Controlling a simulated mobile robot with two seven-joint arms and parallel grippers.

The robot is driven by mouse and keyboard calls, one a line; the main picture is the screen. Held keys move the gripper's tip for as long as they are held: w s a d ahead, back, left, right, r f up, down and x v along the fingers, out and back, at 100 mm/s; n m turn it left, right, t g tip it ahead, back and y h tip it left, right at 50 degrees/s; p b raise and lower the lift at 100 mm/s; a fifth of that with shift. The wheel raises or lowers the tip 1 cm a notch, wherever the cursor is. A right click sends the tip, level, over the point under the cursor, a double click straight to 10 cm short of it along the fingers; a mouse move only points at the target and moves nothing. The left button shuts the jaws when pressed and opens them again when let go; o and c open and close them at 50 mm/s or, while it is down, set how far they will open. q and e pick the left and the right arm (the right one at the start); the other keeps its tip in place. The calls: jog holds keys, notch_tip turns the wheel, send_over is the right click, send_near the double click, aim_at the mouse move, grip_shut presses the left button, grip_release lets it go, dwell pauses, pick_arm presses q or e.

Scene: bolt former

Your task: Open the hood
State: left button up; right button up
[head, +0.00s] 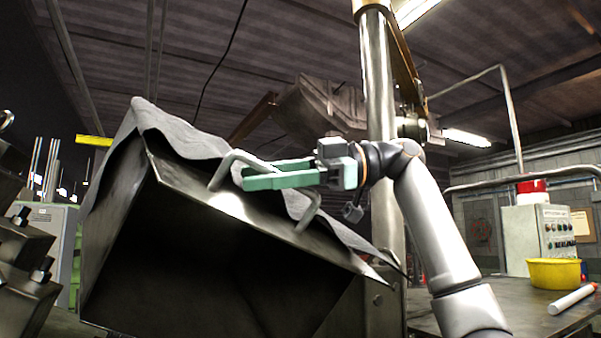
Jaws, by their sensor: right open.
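The hood (150,215) is a large grey metal cover in the left and middle of the head view. It is tilted up, with its dark hollow underside facing me and a wrinkled grey sheet over its top. A bent bar handle (222,171) sits on its front edge. My right gripper (246,178) has green fingers and is open. It reaches in from the right, and its fingers overlap the handle in the picture; I cannot tell whether they touch it. The fingers hide part of the handle. My left gripper is not in view.
A vertical metal column (378,85) stands just behind my right wrist. On the right, a bench (535,308) carries a control box with a red top (540,228), a yellow bowl (555,273) and a white tube (573,299). Dark machinery (20,255) stands at the left edge.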

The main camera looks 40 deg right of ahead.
jog(key=v, duration=1.1)
jog(key=shift+d, duration=0.15)
jog(key=shift+s, duration=0.15)
